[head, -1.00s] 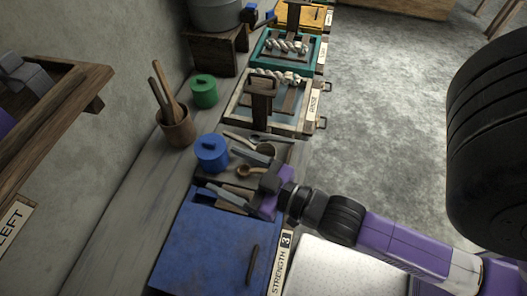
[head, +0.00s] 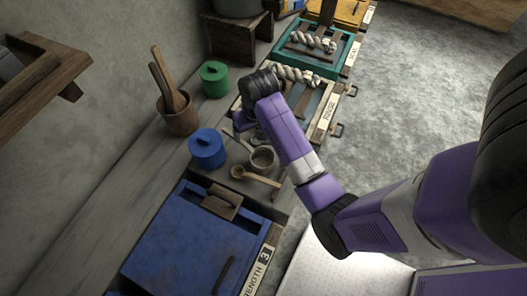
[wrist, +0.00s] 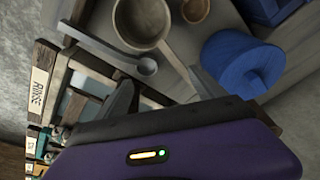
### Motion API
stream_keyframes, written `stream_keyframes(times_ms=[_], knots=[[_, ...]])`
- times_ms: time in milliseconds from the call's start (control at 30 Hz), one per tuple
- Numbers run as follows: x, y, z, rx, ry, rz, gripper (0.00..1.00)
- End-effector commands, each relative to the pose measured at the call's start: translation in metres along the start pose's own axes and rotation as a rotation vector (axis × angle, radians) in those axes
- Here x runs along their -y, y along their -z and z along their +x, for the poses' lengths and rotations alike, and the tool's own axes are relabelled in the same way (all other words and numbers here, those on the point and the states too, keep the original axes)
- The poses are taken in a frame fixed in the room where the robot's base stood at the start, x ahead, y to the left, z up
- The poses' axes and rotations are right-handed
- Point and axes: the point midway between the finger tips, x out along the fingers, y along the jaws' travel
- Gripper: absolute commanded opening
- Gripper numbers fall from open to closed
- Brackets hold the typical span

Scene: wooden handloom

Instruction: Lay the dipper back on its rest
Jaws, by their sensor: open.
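Several dippers lie on a tray (head: 274,208) between the blue vat and the rinse vat. One is a wooden dipper (head: 238,172) with a small round bowl; another has a wider, deeper bowl (head: 263,158), large at the top of the wrist view (wrist: 140,22). A small grey spoon (wrist: 147,67) lies beside it. I cannot tell which one the task means. A wooden block (head: 222,201) on the blue vat's far edge may be the rest. My gripper (wrist: 165,92) is open above the tray's far side, its fingers apart; in the head view my arm mostly hides it.
A blue lidded pot (head: 207,148), a green lidded pot (head: 214,79) and a wooden cup of sticks (head: 178,115) stand along the wall side. The blue vat (head: 190,240) is in front. The rinse vat (head: 325,108), with twisted yarn, lies beyond my gripper.

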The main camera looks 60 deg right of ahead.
Motion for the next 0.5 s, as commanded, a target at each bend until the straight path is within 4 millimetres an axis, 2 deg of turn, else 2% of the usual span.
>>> stream_keyframes(times_ms=[33,100,200,333,500], knots=[[-0.003,-0.017,0.003,0.066,-0.007,0.004,0.79],[-0.004,-0.034,0.004,0.135,-0.014,0.008,0.79],[-0.005,-0.048,0.002,0.192,-0.02,0.012,0.79],[-0.006,-0.056,0.006,0.22,-0.023,0.014,0.79],[-0.006,-0.06,0.023,0.22,-0.023,0.015,0.79]])
